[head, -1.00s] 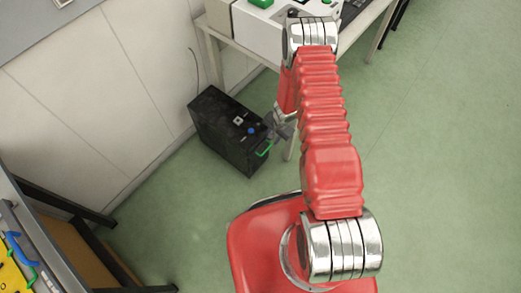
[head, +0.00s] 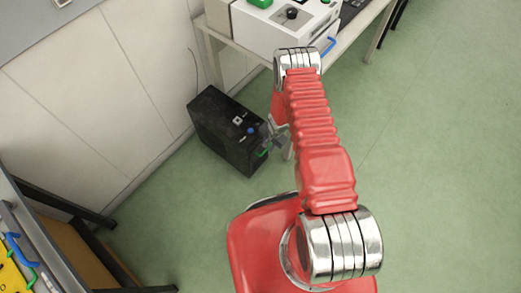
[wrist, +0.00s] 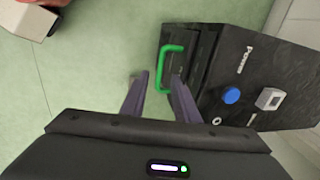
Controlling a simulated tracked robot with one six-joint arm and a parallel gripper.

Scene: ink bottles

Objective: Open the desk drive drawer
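The desk drive is a black box (head: 222,122) standing on the green floor by the wall, with a white square and a blue button on top. It fills the right of the wrist view (wrist: 235,65), where "Power" is printed beside the blue button. Its green handle (wrist: 161,68) stands out from the front face; in the head view the handle (head: 262,152) is partly covered by my gripper. My gripper (wrist: 158,98) is open at the drive's front, one finger on each side of the handle's near end. I cannot tell whether either finger touches it. The drawer looks shut.
A table with a white machine (head: 287,25) bearing a blue handle (head: 328,46) stands behind my arm; its leg is close to my gripper. A bench with blue, green and yellow parts (head: 18,260) is at lower left. Open green floor (head: 440,180) lies right.

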